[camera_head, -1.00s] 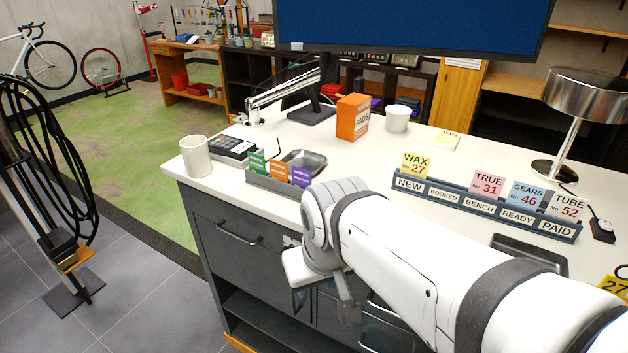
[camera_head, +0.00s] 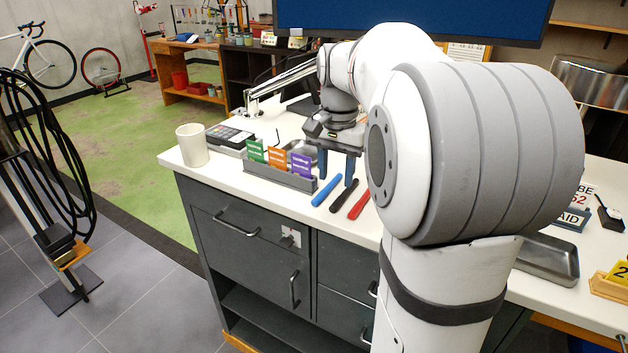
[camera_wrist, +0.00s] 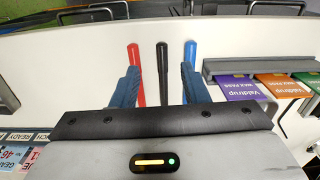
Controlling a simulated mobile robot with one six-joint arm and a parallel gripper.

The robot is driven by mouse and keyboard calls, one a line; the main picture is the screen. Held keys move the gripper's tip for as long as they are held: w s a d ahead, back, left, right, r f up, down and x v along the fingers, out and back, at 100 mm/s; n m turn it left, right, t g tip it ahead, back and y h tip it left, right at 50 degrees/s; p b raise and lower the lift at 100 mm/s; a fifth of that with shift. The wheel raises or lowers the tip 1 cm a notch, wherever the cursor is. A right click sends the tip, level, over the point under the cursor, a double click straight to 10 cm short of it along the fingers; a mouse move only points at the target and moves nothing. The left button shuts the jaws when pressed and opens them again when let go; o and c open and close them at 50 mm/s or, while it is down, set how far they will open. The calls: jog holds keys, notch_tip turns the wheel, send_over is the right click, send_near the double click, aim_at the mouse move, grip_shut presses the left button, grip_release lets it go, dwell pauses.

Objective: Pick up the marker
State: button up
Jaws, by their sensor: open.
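Three pens or markers lie side by side on the white counter: a blue one (camera_head: 326,191), a black one (camera_head: 344,195) and a red one (camera_head: 359,204). In the wrist view the red (camera_wrist: 136,72), black (camera_wrist: 162,73) and blue (camera_wrist: 190,54) ones show in reverse order. My gripper (camera_head: 337,178) points down over them, its two blue-grey fingers apart. In the wrist view my open gripper (camera_wrist: 156,84) has the black one between its fingers, with the red and blue ones close to the fingers. Nothing is held.
A grey holder (camera_head: 290,180) with green, orange and purple cards stands left of the markers. A white mug (camera_head: 192,146) and a card terminal (camera_head: 229,138) stand farther left. A metal tray (camera_head: 548,258) lies at the right. The counter's front edge is close to the markers.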

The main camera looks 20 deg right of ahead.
aim_at(335, 203)
jog(key=shift+w+d+f, duration=0.15)
jog(key=shift+w+d, duration=0.1)
jog(key=shift+d, duration=0.1)
jog(key=shift+f, duration=0.35)
jog(key=f, duration=0.3)
jog(key=f+p, duration=0.1)
jog(key=f, duration=0.2)
jog(key=shift+w+f, duration=0.2)
jog(key=shift+f, duration=0.2)
jog(key=shift+c, duration=0.4)
grip_shut()
